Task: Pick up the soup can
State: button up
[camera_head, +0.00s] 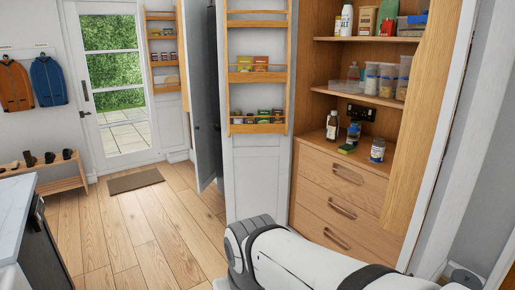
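I cannot single out a soup can for sure. The near door rack (257,76) hangs on the open white cupboard door in the middle. Its lowest shelf (258,129) holds several small goods in green, yellow and red, too small to tell cans from boxes. Its middle shelf holds small green and orange-brown packets. A jar with a blue label (377,150) stands on the cupboard's wooden counter, and a dark bottle (332,126) stands further left there. My white arm crosses the bottom of the view, below the drawers. My gripper is not in view.
The cupboard's drawers (343,205) are shut, and its wooden door edge (432,110) stands open at right. A farther door rack (163,62) also holds small goods. A worktop (14,210) is at left. The wooden floor (125,225) between is clear, with a doormat (135,181).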

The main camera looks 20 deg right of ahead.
aim_at(377, 154)
jog(key=i, duration=4.3)
